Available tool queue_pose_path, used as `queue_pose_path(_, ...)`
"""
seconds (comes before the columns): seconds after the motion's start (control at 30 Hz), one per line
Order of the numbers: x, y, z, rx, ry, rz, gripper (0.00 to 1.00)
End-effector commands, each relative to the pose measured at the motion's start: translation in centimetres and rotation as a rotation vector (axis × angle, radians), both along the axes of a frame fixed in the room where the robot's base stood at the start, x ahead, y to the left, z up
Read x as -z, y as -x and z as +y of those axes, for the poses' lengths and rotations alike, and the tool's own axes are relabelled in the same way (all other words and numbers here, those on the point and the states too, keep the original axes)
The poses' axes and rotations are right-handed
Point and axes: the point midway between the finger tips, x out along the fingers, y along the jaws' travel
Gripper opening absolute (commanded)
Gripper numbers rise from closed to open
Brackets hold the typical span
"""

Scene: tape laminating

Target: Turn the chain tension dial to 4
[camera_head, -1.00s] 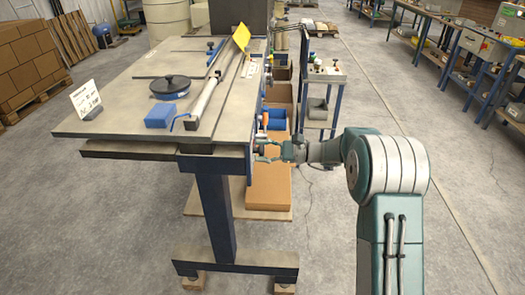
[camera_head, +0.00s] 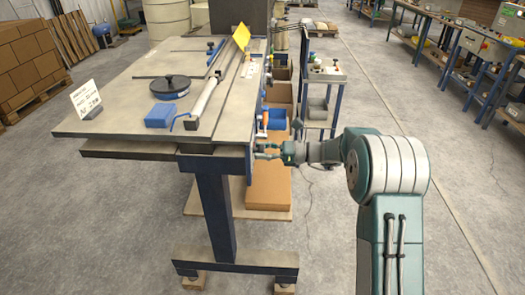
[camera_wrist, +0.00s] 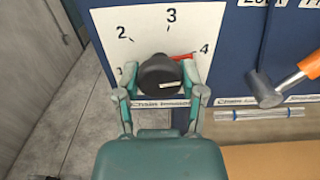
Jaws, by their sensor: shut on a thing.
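The chain tension dial (camera_wrist: 158,74) is a black knob on a white scale plate (camera_wrist: 108,24) in the wrist view. Its red pointer (camera_wrist: 182,57) points right and slightly up, toward the printed 4 (camera_wrist: 204,48). The marks 2 and 3 show to the left and above, and the 1 is partly hidden by my left finger. My gripper (camera_wrist: 160,92) has a finger on each side of the knob and is shut on it. In the head view my gripper (camera_head: 266,151) is at the table's right side; the dial is hidden there.
An orange-handled lever (camera_wrist: 292,78) is close to the right of my gripper in the wrist view. The table (camera_head: 130,95) fills the left of the head view. A cart (camera_head: 323,75) stands behind my arm.

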Motion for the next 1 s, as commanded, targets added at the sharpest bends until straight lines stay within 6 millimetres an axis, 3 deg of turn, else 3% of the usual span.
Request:
queue_pose_path(0.37, 0.4, -0.1, 0.0, 0.004, 0.006, 0.01, 0.05)
queue_pose_path(0.4, 0.4, -0.1, 0.0, 0.004, 0.006, 0.01, 0.57)
queue_pose_path(0.47, 0.3, -0.1, 0.0, 0.004, 0.005, 0.01, 0.84)
queue_pose_path(0.5, 0.3, 0.0, 0.0, 0.003, 0.005, 0.009, 0.88)
queue_pose_path(0.87, 0.0, 0.0, 0.0, 0.001, 0.001, 0.005, 0.88)
queue_pose_path(1.0, 0.0, 0.0, -1.1, 0.003, 0.0, 0.004, 0.88)
